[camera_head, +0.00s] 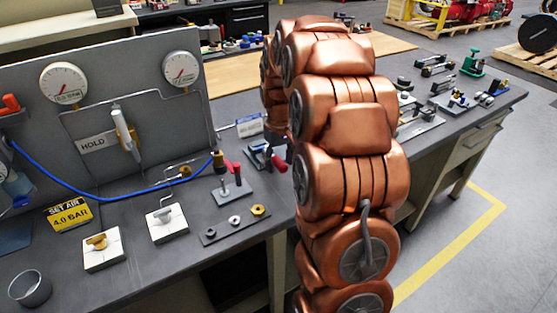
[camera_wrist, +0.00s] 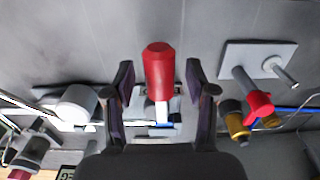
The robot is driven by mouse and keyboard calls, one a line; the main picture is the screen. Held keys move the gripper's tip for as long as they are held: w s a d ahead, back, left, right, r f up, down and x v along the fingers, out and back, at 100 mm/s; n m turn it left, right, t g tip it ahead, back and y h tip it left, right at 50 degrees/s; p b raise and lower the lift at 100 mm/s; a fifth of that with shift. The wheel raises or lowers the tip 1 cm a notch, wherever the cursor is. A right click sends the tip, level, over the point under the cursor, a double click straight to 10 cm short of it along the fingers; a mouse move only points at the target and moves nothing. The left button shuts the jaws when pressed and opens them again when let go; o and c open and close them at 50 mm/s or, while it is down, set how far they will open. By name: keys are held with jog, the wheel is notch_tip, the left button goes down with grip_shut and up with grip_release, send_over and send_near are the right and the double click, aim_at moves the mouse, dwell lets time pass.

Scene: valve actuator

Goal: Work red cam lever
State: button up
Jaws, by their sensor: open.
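The red lever handle (camera_wrist: 158,72) shows in the middle of the wrist view, with a pale shaft and a grey mount below it in the picture. My gripper (camera_wrist: 159,88) is open, with one dark finger on each side of the handle. Gaps show between the fingers and the handle; I cannot tell the depth. In the head view, a red handle (camera_head: 279,163) shows beside a dark fixture just left of my copper arm. My arm hides the gripper there.
A gauge panel (camera_head: 120,105) with a blue hose (camera_head: 100,197) stands left. A nut strip (camera_head: 235,225) lies in front.

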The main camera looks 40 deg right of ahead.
grip_shut()
dwell(0.4)
